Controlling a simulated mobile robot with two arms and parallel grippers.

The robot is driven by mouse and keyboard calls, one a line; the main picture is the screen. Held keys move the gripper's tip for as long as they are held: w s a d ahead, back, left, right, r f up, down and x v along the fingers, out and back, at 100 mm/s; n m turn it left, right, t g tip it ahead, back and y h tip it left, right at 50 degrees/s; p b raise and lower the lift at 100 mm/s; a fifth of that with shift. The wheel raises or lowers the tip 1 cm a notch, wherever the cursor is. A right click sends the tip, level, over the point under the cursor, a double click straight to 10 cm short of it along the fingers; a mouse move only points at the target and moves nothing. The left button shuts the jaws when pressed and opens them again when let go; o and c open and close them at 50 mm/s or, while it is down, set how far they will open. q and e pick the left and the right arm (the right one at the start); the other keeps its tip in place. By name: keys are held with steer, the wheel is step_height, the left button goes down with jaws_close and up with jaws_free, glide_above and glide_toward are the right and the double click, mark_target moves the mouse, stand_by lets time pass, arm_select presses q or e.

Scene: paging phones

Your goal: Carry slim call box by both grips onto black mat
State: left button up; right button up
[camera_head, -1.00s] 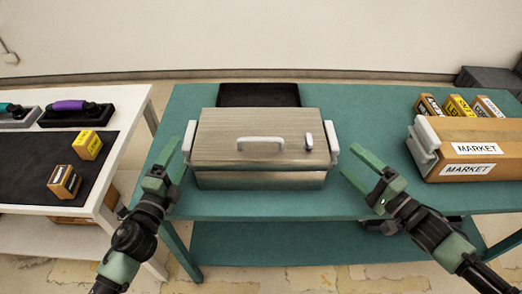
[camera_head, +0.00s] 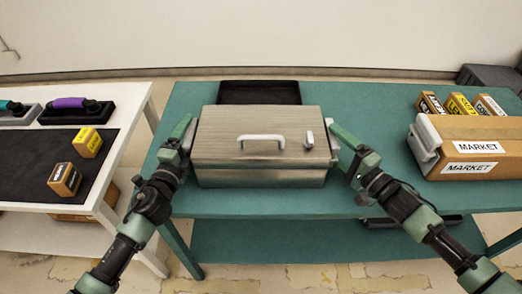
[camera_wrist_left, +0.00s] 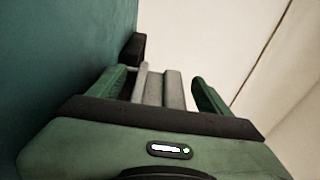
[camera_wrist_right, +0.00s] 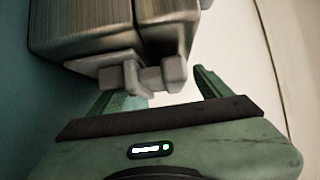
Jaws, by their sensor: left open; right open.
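I cannot tell contact. A flat black mat (camera_head: 40,150) covers part of the white table at left.
A black rimmed tray (camera_head: 259,92) lies behind the box. A cardboard-brown box marked MARKET (camera_head: 470,135) stands at right, with small labelled boxes (camera_head: 461,103) behind it. Small boxes (camera_head: 65,180) and a purple-handled device (camera_head: 75,109) are on the left table. A gap separates the tables.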

arm_select(q)
jaws_close()
arm_select(e)
jaws_close()
